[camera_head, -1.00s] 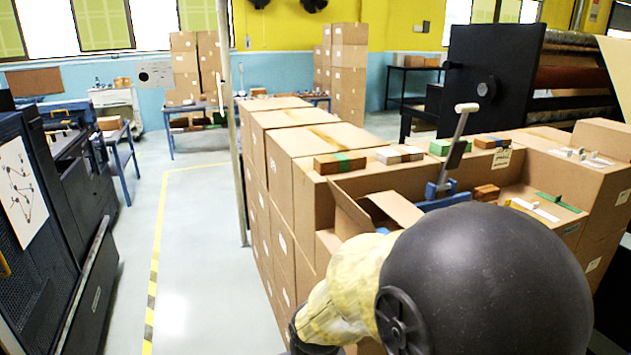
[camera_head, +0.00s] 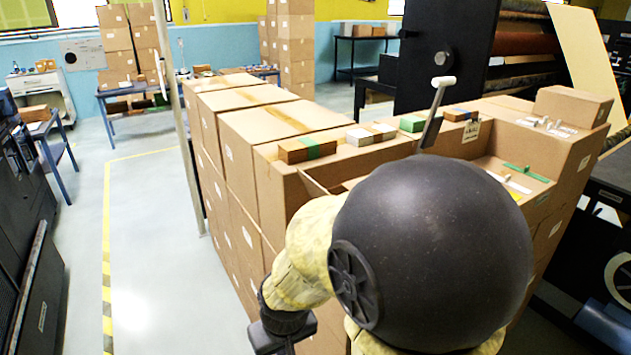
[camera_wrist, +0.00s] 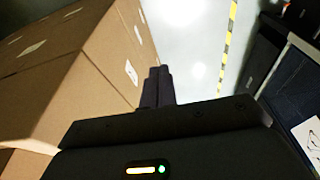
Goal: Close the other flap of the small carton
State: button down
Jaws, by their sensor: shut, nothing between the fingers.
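The small carton is mostly hidden behind my arm in the head view. Only a thin raised flap (camera_head: 314,183) shows, standing tilted at the left of my arm; I cannot tell how its other flaps stand. My gripper (camera_wrist: 157,75) shows in the wrist view with its fingers together and nothing between them. It points down past the side of the big carton stack (camera_wrist: 90,80), over the floor. In the head view my wrist hangs low at the left of the stack's near end. The small carton is not recognisable in the wrist view.
Small boxes, one with a green band (camera_head: 307,150), lie on top of the stacked cartons (camera_head: 265,125). A metal lever (camera_head: 436,110) stands behind my arm. Dark machines flank both sides. The floor aisle (camera_head: 150,240) left of the stack is clear.

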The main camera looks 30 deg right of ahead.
jog(key=w+d+r+n+g+p, duration=0.1)
jog(key=w+d+r+n+p, duration=0.1)
jog(key=r+n, duration=0.4)
jog(key=w+d+r+n+p, duration=0.2)
jog(key=w+d+r+n, duration=0.3)
jog(key=r, duration=1.1)
jog(key=w+d+r+n+g+p, duration=0.1)
jog(key=w+r+n, duration=0.4)
jog(key=r, duration=0.6)
jog(key=shift+w+d+r+n+g+h+p, duration=0.3)
jog(key=shift+d+n+p, duration=0.4)
jog(key=shift+d+n, duration=0.5)
jog(key=shift+s+a+f, duration=0.1)
jog(key=shift+f, duration=0.05)
jog(key=d+f+p, duration=0.2)
jog(key=d+f, duration=0.2)
jog(key=f, duration=0.4)
jog(key=shift+f+p, duration=0.15)
jog(key=shift+p, duration=0.25)
